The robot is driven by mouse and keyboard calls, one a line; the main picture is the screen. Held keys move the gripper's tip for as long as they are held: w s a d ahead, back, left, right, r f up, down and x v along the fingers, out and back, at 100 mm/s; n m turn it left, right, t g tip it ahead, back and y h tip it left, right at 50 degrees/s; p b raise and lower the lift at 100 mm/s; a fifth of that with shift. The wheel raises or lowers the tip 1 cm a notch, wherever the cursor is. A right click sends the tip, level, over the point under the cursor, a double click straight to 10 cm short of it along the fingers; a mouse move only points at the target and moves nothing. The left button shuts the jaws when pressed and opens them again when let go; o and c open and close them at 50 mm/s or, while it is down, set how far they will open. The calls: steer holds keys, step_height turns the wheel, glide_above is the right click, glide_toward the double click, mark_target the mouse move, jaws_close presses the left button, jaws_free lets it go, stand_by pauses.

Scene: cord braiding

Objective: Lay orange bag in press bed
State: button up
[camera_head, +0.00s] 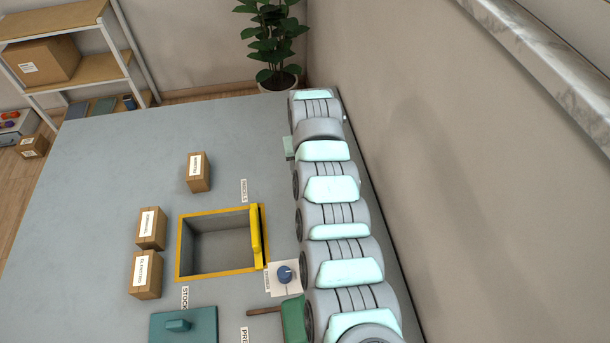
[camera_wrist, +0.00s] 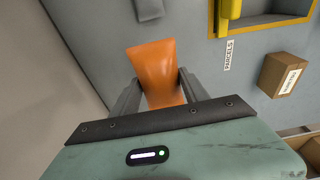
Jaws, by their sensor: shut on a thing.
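The orange bag (camera_wrist: 153,68) is between the two fingers of my gripper (camera_wrist: 158,88) in the wrist view. My gripper is shut on it, and its upper part sticks out past the fingertips. The bag is hidden in the head view, where my arm blocks the right side of the table. The press bed cannot be made out clearly. A green part with a brown handle (camera_head: 292,318) stands at the bottom of the head view, near a cut-off label starting "PRE" (camera_head: 244,335).
A yellow-rimmed square opening (camera_head: 178,250) lies mid-table, beside the PARCELS label (camera_head: 244,190). Several labelled cardboard boxes (camera_head: 199,172) stand around it. A blue knob (camera_head: 285,274) sits on a white plate. A teal plate (camera_head: 200,328) lies by the STOCK label. The far left table is clear.

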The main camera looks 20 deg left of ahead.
steer(key=shift+r+p, duration=0.5)
steer(key=shift+r, duration=1.7)
steer(key=d+r+m+p, duration=0.1)
steer(key=d+r+p, duration=0.1)
steer(key=r+p, duration=1)
steer(key=d+r+p, duration=0.3)
steer(key=r+p, duration=0.7)
steer(key=r, duration=0.3)
steer(key=s+d+r+m+p, duration=0.2)
steer(key=s+d+r+p, duration=0.2)
steer(key=s+d+p, duration=0.4)
steer(key=s+d+r+m+h+p, duration=0.1)
steer(key=s+d+r+m+p, duration=0.2)
steer(key=s+d+p, duration=0.6)
steer(key=shift+s+r+m, duration=0.3)
steer(key=shift+s+r, duration=0.05)
steer(key=shift+r, duration=0.5)
